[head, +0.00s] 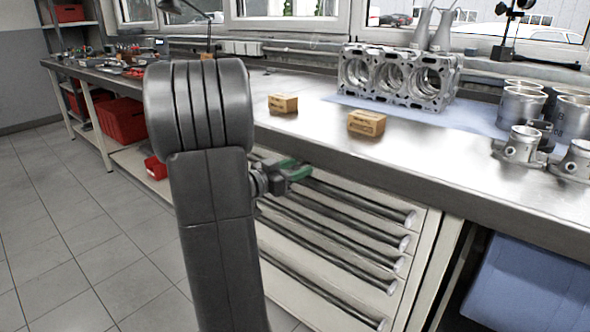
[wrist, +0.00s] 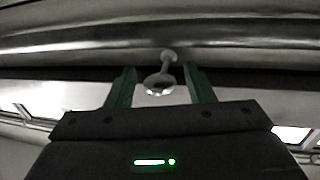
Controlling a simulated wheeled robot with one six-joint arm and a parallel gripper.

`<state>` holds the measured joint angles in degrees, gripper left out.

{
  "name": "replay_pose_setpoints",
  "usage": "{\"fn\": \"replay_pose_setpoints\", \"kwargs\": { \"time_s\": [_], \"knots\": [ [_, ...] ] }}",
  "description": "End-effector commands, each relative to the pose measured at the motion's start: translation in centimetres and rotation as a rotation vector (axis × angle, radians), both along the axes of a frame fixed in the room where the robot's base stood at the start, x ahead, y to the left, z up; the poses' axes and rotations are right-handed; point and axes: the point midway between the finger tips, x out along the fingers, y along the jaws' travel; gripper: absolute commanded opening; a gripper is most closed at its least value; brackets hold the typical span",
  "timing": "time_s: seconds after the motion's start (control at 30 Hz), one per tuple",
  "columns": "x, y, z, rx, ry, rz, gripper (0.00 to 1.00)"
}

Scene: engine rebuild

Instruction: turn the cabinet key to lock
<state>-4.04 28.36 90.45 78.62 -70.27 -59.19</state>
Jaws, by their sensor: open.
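In the wrist view the cabinet key (wrist: 160,84) is a small pale metal piece with a round bow and a thin shank. It sticks out of the cabinet front just under a dark rounded edge. My gripper (wrist: 160,76) is open, with one green finger on each side of the key. I cannot tell whether either finger touches it; the right finger is closer to the shank. In the head view my gripper (head: 298,168) is in front of the upper part of the drawer cabinet (head: 425,235), below the bench edge. The key does not show in the head view.
The metal workbench (head: 470,160) overhangs the cabinet, close above my gripper. Long drawer handles (head: 340,222) stand out below it.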

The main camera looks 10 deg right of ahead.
Motion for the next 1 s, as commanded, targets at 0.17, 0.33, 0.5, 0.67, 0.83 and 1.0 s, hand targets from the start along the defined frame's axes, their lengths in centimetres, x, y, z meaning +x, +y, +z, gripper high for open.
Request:
{"fn": "replay_pose_setpoints", "kwargs": {
  "time_s": [0.17, 0.33, 0.5, 0.67, 0.83, 1.0],
  "knots": [
    [-0.01, 0.03, -0.01, 0.0, 0.0, 0.0, 0.21],
    [-0.02, 0.02, 0.01, 0.001, -0.002, 0.0, 0.05],
    [-0.02, 0.01, 0.17, 0.046, -0.058, 0.001, 0.05],
    [-0.04, 0.02, 0.02, 0.081, -0.103, 0.0, 0.05],
    [-0.04, 0.02, -0.05, 0.083, -0.104, 0.0, 0.05],
    [-0.05, 0.02, -0.05, 0.083, -0.104, 0.0, 0.45]
  ]
}}
